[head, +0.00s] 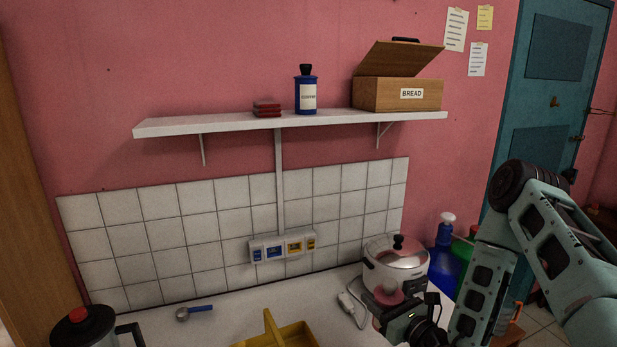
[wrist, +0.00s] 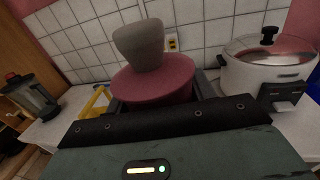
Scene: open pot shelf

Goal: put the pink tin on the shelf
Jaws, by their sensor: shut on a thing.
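The pink tin (wrist: 152,84) has a wide round pink lid with a grey-brown knob on top, and it fills the middle of the wrist view. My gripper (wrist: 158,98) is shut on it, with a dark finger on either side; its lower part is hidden. In the head view the tin (head: 386,297) shows small at my gripper (head: 388,308), in front of the white cooker and well below the shelf. The white shelf (head: 215,125) runs along the pink wall above the tiles.
On the shelf stand a small red stack (head: 266,109), a blue bottle (head: 306,94) and an open bread box (head: 385,94). The shelf's left part is bare. Below are a white cooker (head: 395,268), yellow caddy (head: 280,335), blue scoop (head: 193,312) and dark-handled jug (head: 85,328).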

